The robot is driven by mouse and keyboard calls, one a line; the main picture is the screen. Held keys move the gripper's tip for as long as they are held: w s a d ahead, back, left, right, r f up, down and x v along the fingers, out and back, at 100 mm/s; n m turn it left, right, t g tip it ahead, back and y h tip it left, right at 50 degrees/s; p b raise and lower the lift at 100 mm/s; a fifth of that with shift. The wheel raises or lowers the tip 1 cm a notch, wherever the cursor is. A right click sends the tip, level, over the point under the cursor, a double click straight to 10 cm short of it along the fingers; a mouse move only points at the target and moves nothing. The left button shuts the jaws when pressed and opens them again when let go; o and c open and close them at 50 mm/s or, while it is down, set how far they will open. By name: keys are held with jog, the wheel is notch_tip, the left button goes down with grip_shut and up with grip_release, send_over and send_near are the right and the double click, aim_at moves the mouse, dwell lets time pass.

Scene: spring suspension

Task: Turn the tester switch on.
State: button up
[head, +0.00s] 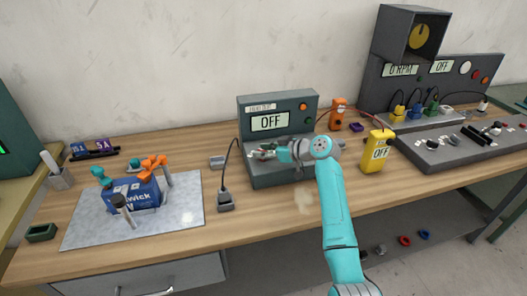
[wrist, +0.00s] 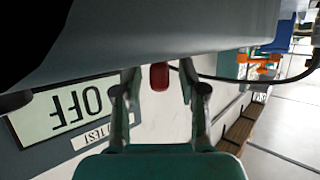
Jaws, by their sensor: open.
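The load tester (head: 246,178) is a grey stepped box at the back middle of the bench; its display (head: 270,122) reads OFF. In the wrist view the display (wrist: 68,110) is upside down and also reads OFF. My gripper (head: 263,153) is at the left part of the tester's lower step. In the wrist view my gripper (wrist: 158,82) is open, with a red knob-like part (wrist: 159,77) between its fingertips. Gaps seem to show on both sides of it. I cannot tell for sure that it is the switch. My gripper hides that spot in the head view.
A dark cabled connector (head: 225,200) lies left of the tester. A yellow meter (head: 378,152) reading OFF and an orange device (head: 338,113) stand to its right. A blue battery (head: 138,194) with orange and teal clamps sits on a grey mat (head: 85,232) at the left.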

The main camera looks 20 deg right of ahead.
grip_shut()
jog(key=shift+m+t, duration=0.3)
jog(key=m+t+h, duration=0.2)
jog(key=m+h, duration=0.1)
jog(key=h, duration=0.1)
jog(key=shift+a+m, duration=0.15)
jog(key=shift+m, duration=0.15)
jog(key=m+t+h, duration=0.1)
jog(key=m+h, duration=0.4)
jog(key=shift+h, duration=0.4)
jog(key=m+g+h, duration=0.1)
jog(key=m+h, duration=0.4)
jog(key=h, duration=0.1)
jog(key=shift+m+g+h, duration=1.4)
jog(key=shift+m+h, duration=0.2)
jog(key=shift+m, duration=0.3)
jog(key=shift+f, duration=0.1)
